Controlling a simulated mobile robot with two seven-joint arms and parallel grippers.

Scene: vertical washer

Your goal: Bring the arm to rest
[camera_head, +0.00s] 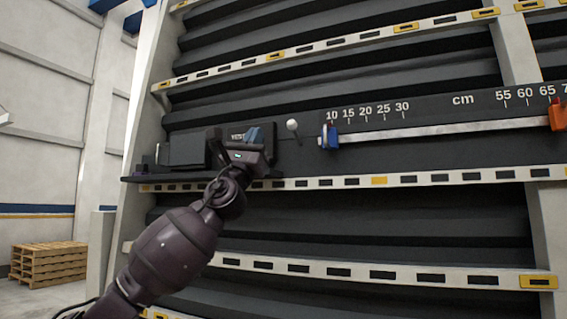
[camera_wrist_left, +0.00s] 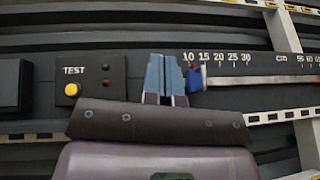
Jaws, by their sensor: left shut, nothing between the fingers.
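My left arm (camera_head: 175,245) comes in from the lower left in the head view and reaches up to the dark panel. My left gripper (camera_head: 254,133) is in front of the panel near the TEST label. In the left wrist view its blue fingers (camera_wrist_left: 164,66) are together, with nothing between them. They stand between the yellow TEST button (camera_wrist_left: 72,89) and the scale's blue slider (camera_wrist_left: 194,77). From these views I cannot tell how far the fingertips are from the panel. My right gripper is not in view.
The blue slider (camera_head: 329,136) sits near 10 on the cm scale, and an orange slider (camera_head: 558,115) is at the far right. A white-knobbed lever (camera_head: 292,125) is right of my gripper. A dark box (camera_head: 187,150) is left of it. Pallets (camera_head: 48,262) stand at left.

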